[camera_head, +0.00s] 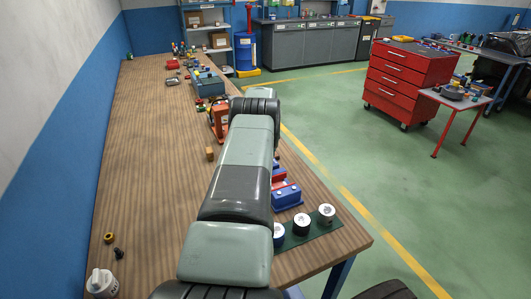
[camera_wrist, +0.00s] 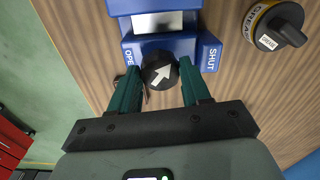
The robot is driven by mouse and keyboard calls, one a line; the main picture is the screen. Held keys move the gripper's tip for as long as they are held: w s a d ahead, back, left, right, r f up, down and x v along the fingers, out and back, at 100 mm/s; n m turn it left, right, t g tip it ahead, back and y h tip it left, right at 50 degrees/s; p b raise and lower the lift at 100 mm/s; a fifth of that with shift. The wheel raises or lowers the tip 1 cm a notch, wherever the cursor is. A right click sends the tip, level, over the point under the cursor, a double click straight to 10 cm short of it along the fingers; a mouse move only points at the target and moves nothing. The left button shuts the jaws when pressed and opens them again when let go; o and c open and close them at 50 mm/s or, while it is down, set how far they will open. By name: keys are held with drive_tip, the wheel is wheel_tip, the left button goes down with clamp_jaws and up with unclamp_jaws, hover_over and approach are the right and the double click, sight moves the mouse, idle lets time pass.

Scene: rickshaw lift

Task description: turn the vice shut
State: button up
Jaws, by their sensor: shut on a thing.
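The blue vice (camera_wrist: 165,25) shows at the top of the wrist view, with a pale strip between its blue parts. Its black round knob (camera_wrist: 160,72) has a white arrow pointing up and right. The OPEN label is left of the knob and the SHUT label is right of it. My gripper (camera_wrist: 159,70) is shut on the knob, one green finger on each side. In the head view my arm hides the gripper; a blue and red device (camera_head: 286,195) beside the arm may be the vice, but I cannot tell.
A grease can (camera_wrist: 275,25) with a black top stands right of the vice. In the head view, several small round pots (camera_head: 302,224) sit on a green mat near the bench's front right edge. A wooden block (camera_head: 209,154) lies left of my arm. The left bench top is mostly clear.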

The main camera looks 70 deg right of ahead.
drive_tip(key=m, duration=0.5)
drive_tip(key=shift+m, duration=2.5)
drive_tip(key=o, duration=1.1)
drive_tip(key=shift+c, duration=0.2)
wheel_tip(320, 180, up, 11)
